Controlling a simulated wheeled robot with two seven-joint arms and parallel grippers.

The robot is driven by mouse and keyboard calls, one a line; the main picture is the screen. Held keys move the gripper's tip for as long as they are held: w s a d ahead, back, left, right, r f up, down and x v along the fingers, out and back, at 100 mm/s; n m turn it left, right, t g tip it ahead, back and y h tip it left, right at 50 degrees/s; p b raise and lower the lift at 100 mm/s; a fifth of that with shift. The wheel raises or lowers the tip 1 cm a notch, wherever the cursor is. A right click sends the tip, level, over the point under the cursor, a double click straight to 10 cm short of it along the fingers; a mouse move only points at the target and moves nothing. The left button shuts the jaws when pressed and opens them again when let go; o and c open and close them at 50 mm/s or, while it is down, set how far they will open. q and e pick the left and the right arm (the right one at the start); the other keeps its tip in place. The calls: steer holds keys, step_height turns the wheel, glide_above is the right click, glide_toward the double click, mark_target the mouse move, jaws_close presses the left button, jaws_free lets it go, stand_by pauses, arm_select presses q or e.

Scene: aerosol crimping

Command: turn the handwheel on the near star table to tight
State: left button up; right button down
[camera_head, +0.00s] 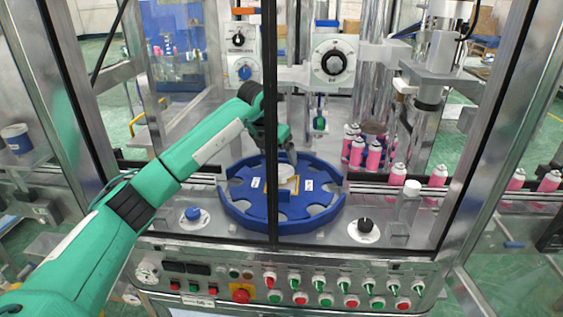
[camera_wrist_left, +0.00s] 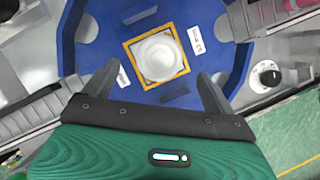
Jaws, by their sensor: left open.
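The near star table (camera_head: 240,205) is a blue notched disc at the front of the machine; it also fills the back of the left wrist view (camera_wrist_left: 90,30). The handwheel (camera_wrist_left: 158,56) is a pale round knob inside a yellow square outline at the table's middle. In the head view the handwheel (camera_head: 286,174) is partly covered by my gripper and the dark door post. My left gripper (camera_head: 290,154) is above the table's centre, pointing down. In the left wrist view its fingers (camera_wrist_left: 158,80) are spread, with the handwheel ahead between them, apart from it. My right gripper is not in view.
A dark upright post (camera_head: 272,120) stands in front of the table's middle. Pink cans (camera_head: 397,174) line the conveyor at the right. A black knob (camera_head: 365,225) and a blue knob (camera_head: 193,214) flank the table. A button panel (camera_head: 330,285) runs along the front.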

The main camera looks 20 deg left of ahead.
mark_target(283, 168)
arm_select(q)
steer(key=p+x, duration=0.1)
steer(key=x, duration=0.4)
steer(key=shift+w+f, duration=0.15)
steer(key=shift+f, duration=0.15)
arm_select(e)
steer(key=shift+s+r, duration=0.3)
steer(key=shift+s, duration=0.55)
